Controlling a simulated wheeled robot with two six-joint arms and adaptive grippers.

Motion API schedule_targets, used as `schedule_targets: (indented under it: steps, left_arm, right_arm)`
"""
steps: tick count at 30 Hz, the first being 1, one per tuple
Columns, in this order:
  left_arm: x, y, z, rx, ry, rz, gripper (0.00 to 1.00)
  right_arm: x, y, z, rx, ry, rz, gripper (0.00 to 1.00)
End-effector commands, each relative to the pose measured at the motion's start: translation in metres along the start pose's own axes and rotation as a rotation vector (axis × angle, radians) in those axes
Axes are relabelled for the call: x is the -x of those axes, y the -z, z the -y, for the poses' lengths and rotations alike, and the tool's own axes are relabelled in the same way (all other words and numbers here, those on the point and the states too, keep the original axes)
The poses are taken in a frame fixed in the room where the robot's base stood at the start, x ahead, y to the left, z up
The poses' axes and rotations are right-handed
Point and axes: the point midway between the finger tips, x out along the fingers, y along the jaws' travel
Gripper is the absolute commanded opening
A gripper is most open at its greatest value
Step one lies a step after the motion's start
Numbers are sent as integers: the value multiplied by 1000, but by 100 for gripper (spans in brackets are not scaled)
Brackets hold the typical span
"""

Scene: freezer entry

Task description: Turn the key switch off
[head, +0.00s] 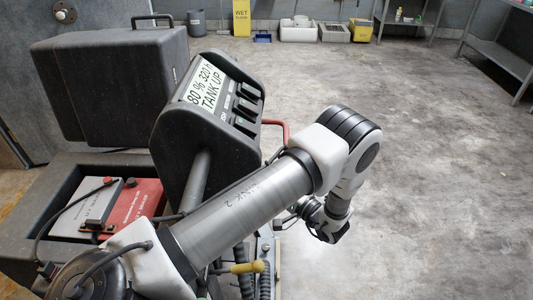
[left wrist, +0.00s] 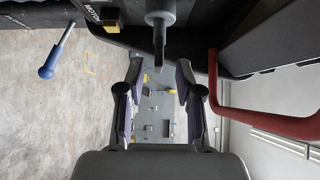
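In the left wrist view, the key switch (left wrist: 160,18) is a round grey barrel with a dark, flat key (left wrist: 159,48) standing out from it. The key points toward the gap between my fingers. My left gripper (left wrist: 158,75) is open, with one finger on each side of the key's line. The key appears just beyond the fingertips, and I see no contact. In the head view, the key switch is hidden, and my left arm crosses in front of the console (head: 212,110). My right gripper is in neither view.
A red handle bar (left wrist: 262,120) runs close beside my left gripper. A blue-knobbed lever (left wrist: 55,55) and a yellow-black button (left wrist: 111,19) are nearby. Batteries (head: 135,205) and a dark case (head: 110,85) stand left of my arm. The floor at right is clear.

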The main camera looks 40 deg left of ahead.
Motion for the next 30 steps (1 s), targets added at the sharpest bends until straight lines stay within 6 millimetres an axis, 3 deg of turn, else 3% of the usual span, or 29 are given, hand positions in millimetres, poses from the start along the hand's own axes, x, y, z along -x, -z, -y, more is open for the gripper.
schedule_targets:
  steps: [6,14,18,30]
  left_arm:
    - [-35,-1,0,0,0,1,35]
    - [-39,0,0,1,0,-2,35]
    - [-39,0,0,1,0,-3,0]
    - [-39,0,-3,19,18,-2,0]
  right_arm:
    - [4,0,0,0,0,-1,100]
    - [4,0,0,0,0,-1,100]
    - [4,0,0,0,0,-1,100]
    - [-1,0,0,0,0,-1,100]
